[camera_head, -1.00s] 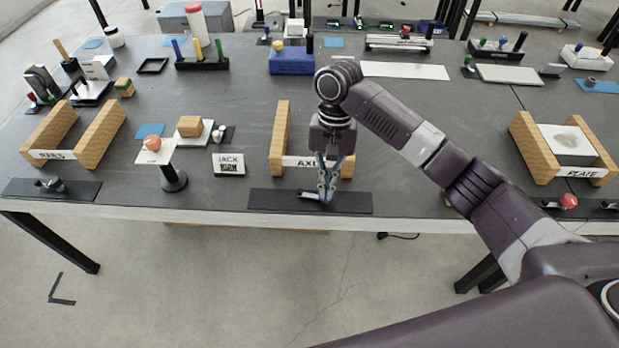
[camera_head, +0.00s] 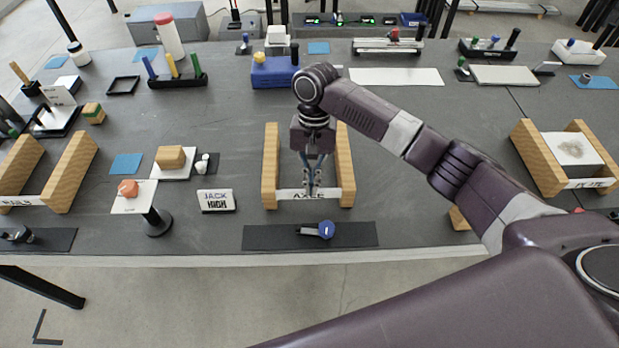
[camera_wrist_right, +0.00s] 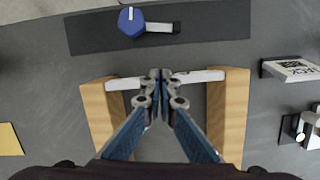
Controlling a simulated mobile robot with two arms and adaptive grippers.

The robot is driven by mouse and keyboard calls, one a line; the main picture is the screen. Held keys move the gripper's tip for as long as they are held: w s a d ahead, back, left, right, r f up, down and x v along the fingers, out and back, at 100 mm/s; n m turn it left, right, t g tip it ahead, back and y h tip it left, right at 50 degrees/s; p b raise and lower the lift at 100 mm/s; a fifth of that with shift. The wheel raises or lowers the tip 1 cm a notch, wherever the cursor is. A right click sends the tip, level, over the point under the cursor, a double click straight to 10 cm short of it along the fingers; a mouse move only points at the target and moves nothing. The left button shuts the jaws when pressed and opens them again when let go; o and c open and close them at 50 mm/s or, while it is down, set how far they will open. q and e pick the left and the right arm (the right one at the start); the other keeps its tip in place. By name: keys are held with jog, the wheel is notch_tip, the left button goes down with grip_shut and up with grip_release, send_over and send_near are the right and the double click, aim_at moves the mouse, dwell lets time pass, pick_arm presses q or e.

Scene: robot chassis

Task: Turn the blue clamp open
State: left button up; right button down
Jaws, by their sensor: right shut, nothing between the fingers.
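The blue clamp (camera_head: 326,229) is a round blue knob with a white mark and a dark-and-silver bar pointing left in the head view. It lies on a black mat (camera_head: 262,236) at the table's front edge. The right wrist view shows the blue clamp (camera_wrist_right: 131,21) at top, its bar pointing right along the mat (camera_wrist_right: 215,22). My right gripper (camera_head: 312,192) points down over the wooden AXLE stand, behind the clamp and apart from it. In the right wrist view its fingertips (camera_wrist_right: 160,75) are together with nothing between them. My left gripper is not in view.
The AXLE stand's wooden walls (camera_head: 270,165) rise on both sides of my gripper. A JACK HIGH sign (camera_head: 216,200) and a jack with an orange ball (camera_head: 128,188) stand to the left. The table right of the mat is mostly clear.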

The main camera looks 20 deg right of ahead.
aim_at(309, 227)
jog(key=x, duration=0.6)
jog(key=shift+w+p, duration=0.1)
jog(key=shift+p, duration=0.25)
jog(key=s+p, duration=0.1)
jog(key=s+a, duration=0.1)
jog(key=shift+s+a+f+p, duration=0.15)
jog(key=shift+s+p, duration=0.2)
jog(key=shift+s, duration=0.05)
jog(key=shift+s+a, duration=0.1)
jog(key=shift+s, duration=0.25)
jog(key=shift+s+f, duration=0.1)
jog(key=shift+s, duration=0.05)
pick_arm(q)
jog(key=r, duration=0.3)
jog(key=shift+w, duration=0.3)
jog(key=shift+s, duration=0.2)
